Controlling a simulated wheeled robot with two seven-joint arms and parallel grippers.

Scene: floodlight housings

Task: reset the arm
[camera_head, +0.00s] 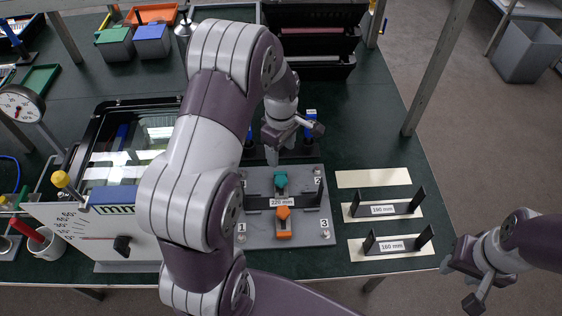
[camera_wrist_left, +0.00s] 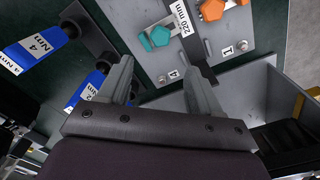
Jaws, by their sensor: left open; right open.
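My left arm arches over the bench, and its gripper (camera_head: 294,146) is open just behind the grey fixture plate (camera_head: 308,228). In the left wrist view the two fingers (camera_wrist_left: 158,68) stand apart with nothing between them. The plate carries a teal clamp knob (camera_head: 280,181), an orange clamp knob (camera_head: 283,213) and a dark bracket labelled 220 mm (camera_head: 257,202). My right gripper (camera_head: 462,284) is open and empty, off the bench's right edge over the floor.
Two dark brackets, one marked 160 mm (camera_head: 398,245), lie on beige pads at the right; a third pad (camera_head: 373,178) is bare. A bin (camera_head: 305,70) is behind. A metal post (camera_head: 433,75) rises at the right.

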